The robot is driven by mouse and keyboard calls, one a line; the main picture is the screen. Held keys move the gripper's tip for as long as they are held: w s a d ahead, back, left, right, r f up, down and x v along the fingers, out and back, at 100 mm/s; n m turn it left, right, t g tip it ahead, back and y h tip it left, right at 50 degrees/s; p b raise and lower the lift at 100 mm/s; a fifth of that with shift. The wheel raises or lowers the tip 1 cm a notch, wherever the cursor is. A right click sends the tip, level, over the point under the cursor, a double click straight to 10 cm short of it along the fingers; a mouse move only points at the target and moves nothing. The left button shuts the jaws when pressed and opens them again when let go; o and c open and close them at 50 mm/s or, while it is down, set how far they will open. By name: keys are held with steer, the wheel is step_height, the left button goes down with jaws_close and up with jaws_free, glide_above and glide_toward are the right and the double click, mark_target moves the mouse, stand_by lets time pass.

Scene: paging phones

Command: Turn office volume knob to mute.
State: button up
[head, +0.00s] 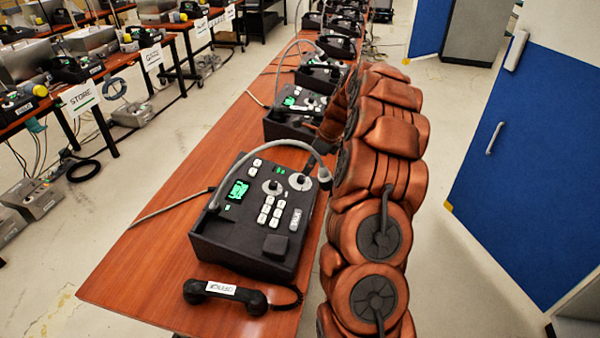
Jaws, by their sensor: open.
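The nearest paging phone (255,225) is a black desk unit with a lit green display, white buttons and two round knobs. The left knob (272,187) and the right knob (300,182) sit near its top edge. A black handset (238,296) with a white label lies in front of it; I cannot read the label surely. My copper-coloured arm rises along the table's right side. My gripper (326,128) is open, partly hidden by the arm, near the second phone (298,104) and beyond the nearest one. I cannot see it touch anything.
More phones (318,72) stand in a row farther along the wooden table (160,255). A grey cable arches over the nearest phone. Side tables with a STORE sign (79,98) stand at left.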

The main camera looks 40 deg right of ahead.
mark_target(302, 177)
steer(key=p+x, duration=0.1)
steer(key=x, duration=0.5)
steer(key=shift+f, duration=0.15)
jaws_close()
